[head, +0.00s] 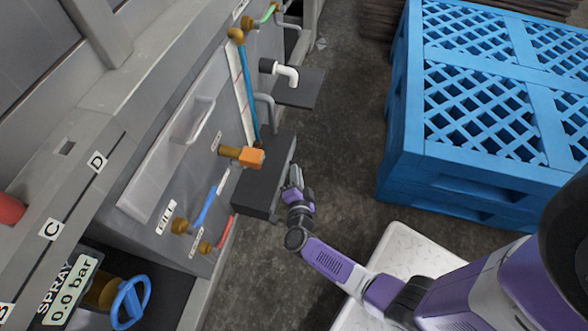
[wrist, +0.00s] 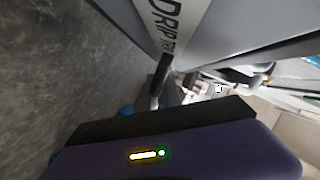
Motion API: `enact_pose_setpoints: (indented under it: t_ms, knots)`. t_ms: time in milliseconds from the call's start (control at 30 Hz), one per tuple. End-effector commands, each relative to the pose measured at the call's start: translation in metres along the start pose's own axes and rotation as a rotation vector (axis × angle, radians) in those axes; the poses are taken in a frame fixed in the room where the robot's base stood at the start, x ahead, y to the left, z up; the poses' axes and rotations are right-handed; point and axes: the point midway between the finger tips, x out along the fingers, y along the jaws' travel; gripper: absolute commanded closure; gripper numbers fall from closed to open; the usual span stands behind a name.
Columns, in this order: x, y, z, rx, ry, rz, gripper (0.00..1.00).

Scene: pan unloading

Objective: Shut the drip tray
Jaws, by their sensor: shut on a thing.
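The drip tray (head: 252,193) is a dark grey box that sticks out from the side of the grey machine, low down in the head view. Its pale front panel shows close up in the wrist view, with a "DRIP" label (wrist: 165,22) on it. My gripper (head: 296,180) is at the tray's outer front face and is shut on the tray's handle. The handle is mostly hidden by my fingers (wrist: 162,85), and the exact grip is hard to make out.
An orange-ended brass tap (head: 250,158) hangs over the tray. Blue and red levers (head: 224,232) are beside it, and a white spout (head: 287,75) is farther back. A blue crate stack (head: 410,165) stands to the right. Concrete floor between is clear.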

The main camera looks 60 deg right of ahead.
Motion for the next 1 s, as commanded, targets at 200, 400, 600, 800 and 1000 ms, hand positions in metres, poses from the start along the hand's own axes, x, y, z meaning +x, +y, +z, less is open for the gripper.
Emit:
enact_pose_setpoints:
  t_ms: [200, 400, 600, 800, 1000]
  knots:
    - [0.000, -0.004, 0.007, 0.002, -0.016, -0.008, 0.82]
    - [0.001, -0.004, 0.005, 0.002, -0.013, -0.007, 0.82]
    - [-0.011, -0.005, 0.004, 0.001, -0.014, -0.006, 0.82]
    - [-0.044, -0.004, 0.003, 0.001, -0.014, -0.004, 0.82]
    - [-0.070, -0.003, 0.004, 0.001, -0.014, -0.004, 0.82]
